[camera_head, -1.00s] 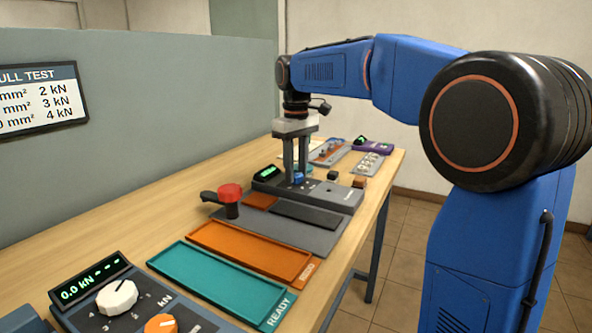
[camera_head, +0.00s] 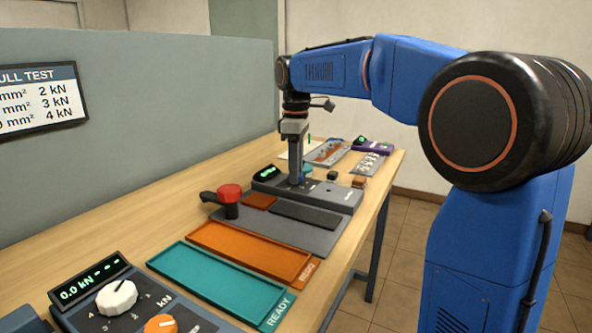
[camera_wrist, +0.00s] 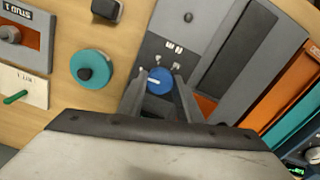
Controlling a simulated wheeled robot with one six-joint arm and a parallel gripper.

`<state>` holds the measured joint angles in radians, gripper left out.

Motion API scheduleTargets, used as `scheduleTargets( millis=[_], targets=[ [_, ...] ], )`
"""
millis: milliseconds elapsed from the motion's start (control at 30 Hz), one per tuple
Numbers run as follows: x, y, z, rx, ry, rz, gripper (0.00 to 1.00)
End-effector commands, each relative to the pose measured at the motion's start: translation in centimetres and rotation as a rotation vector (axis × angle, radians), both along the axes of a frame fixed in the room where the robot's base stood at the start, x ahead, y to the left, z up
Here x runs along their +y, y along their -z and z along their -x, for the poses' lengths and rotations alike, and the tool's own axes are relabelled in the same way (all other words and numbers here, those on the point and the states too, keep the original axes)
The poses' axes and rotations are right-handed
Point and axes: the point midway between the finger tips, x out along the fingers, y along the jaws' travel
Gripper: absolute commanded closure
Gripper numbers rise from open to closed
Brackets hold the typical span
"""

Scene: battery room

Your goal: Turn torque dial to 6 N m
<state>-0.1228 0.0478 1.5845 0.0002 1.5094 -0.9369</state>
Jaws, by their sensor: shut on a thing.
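The torque dial (camera_wrist: 159,81) is a round blue knob with a white mark, set on a grey panel (camera_wrist: 166,48) that has small labels around it. My gripper (camera_wrist: 160,92) points down over the dial in the wrist view, with one finger on each side, shut on it. In the head view my gripper (camera_head: 295,182) stands on the grey torque unit (camera_head: 330,193) and hides the dial. A small green display (camera_head: 266,173) sits at the unit's left end; its reading is too small to make out.
A red-topped lever (camera_head: 229,196) stands in front of the unit. Orange (camera_head: 215,243) and teal (camera_head: 180,268) trays lie nearer. A teal round part (camera_wrist: 90,66) lies beside the unit. A grey partition (camera_head: 140,120) runs behind the bench.

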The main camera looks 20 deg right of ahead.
Motion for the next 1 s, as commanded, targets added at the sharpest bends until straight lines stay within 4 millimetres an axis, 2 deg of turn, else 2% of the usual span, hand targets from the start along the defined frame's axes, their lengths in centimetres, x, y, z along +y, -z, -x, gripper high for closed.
scheduleTargets(
  millis=[333, 367, 433, 767, 867, 1000],
  targets=[
    [0.0, -0.1, 0.0, -0.002, -0.003, 0.000, 0.91],
    [0.0, -0.1, 0.0, -0.002, -0.003, 0.000, 0.66],
    [0.0, -0.1, 0.0, -0.002, -0.003, 0.000, 0.50],
    [0.0, -0.2, 0.0, -0.001, -0.002, 0.000, 0.50],
    [0.0, -0.8, 0.0, -0.001, -0.002, 0.000, 0.50],
    [0.0, -2.7, -0.1, -0.004, -0.002, 0.000, 0.50]
  ],
)
